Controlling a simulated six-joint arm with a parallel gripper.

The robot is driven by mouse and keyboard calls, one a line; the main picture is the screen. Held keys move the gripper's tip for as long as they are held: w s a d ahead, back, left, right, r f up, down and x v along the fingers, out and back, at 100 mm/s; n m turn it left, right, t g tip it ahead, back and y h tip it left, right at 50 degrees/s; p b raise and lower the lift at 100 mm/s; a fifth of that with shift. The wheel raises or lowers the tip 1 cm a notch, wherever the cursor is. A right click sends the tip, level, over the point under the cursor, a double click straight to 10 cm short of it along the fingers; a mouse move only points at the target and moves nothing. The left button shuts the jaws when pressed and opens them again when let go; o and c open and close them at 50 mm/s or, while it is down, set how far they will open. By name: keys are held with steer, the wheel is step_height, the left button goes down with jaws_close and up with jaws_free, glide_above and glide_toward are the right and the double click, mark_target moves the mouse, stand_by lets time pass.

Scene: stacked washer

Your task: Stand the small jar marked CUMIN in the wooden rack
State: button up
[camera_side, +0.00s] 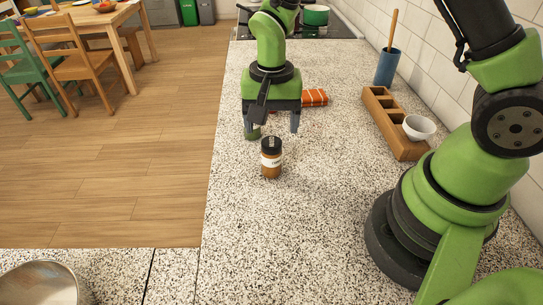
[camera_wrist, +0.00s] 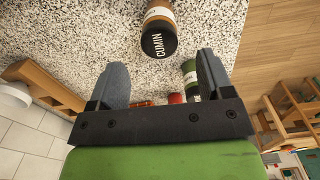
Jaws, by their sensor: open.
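The CUMIN jar (camera_side: 271,160), with brown contents, a pale label and a black lid, stands upright on the speckled counter; its lid reads CUMIN in the wrist view (camera_wrist: 158,43). My gripper (camera_side: 275,124) is open and empty, above the counter and farther back than the jar. In the wrist view the jar lies beyond the open fingertips (camera_wrist: 163,68), not between them. The wooden rack (camera_side: 378,105), with several square openings, sits along the wall at right; its edge also shows in the wrist view (camera_wrist: 42,80).
A green jar (camera_wrist: 190,76) and a red item (camera_wrist: 176,98) are near my gripper.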

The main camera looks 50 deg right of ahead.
mark_target(271, 142)
steer(key=f, duration=0.7)
steer(key=shift+s+a+f, duration=0.2)
steer(key=shift+a+f, duration=0.05)
steer(key=c, duration=1)
steer(key=shift+r, duration=0.15)
steer(key=shift+c, duration=0.2)
